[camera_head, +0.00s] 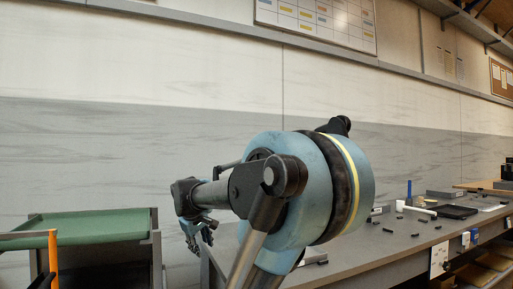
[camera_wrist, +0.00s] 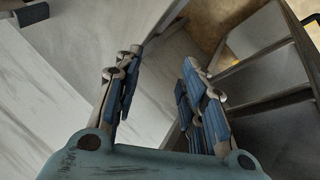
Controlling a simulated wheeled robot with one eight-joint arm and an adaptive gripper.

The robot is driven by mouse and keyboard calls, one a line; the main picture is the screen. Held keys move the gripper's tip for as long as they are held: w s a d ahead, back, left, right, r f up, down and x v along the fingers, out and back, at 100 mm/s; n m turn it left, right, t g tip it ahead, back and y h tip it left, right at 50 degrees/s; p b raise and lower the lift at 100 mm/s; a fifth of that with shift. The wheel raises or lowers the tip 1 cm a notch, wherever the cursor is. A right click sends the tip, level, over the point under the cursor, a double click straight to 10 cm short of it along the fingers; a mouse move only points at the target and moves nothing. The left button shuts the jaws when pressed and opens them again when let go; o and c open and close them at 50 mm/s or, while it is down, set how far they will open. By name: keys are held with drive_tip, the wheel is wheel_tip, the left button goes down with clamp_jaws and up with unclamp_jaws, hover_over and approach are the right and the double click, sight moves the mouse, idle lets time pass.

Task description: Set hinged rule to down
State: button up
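No part in either view can be told for sure as the hinged rule. An upright orange bar (camera_head: 53,260) stands at the left edge of the head view, by the green tray (camera_head: 95,228); I cannot tell whether it is the rule. My gripper (camera_head: 197,232) hangs between the green tray and the grey workbench (camera_head: 345,262), near the bench's left end. In the wrist view my gripper (camera_wrist: 160,92) has its two blue-padded fingers apart, with nothing seen between them.
The bench holds several small black pieces, a white bar (camera_head: 419,211), a blue upright piece (camera_head: 409,193) and a dark flat case (camera_head: 454,212). A wall stands behind. Grey panelled furniture (camera_wrist: 275,75) is close to the gripper's right side in the wrist view.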

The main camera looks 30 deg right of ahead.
drive_tip(key=w+d+r+n+g+h, duration=0.2)
drive_tip(key=w+d+r+n+h, duration=0.3)
drive_tip(key=r, duration=0.5)
drive_tip(key=w+d+r+n+g+h, duration=0.25)
drive_tip(key=w+d+r, duration=0.35)
drive_tip(key=r, duration=0.4)
drive_tip(key=w+d+r+n+g+h, duration=0.1)
drive_tip(key=w+r+n+g+h, duration=0.15)
drive_tip(key=r, duration=0.55)
drive_tip(key=w+d+r+n+g+h, duration=0.1)
drive_tip(key=w+r+h, duration=0.25)
drive_tip(key=r, duration=0.55)
drive_tip(key=shift+h, duration=0.35)
drive_tip(key=s+d, duration=0.1)
drive_tip(key=d, duration=0.4)
drive_tip(key=s+d, duration=0.1)
drive_tip(key=d, duration=0.5)
drive_tip(key=s+d, duration=0.1)
drive_tip(key=d, duration=0.5)
drive_tip(key=shift+f, duration=0.1)
clamp_jaws()
drive_tip(key=shift+s, duration=0.1)
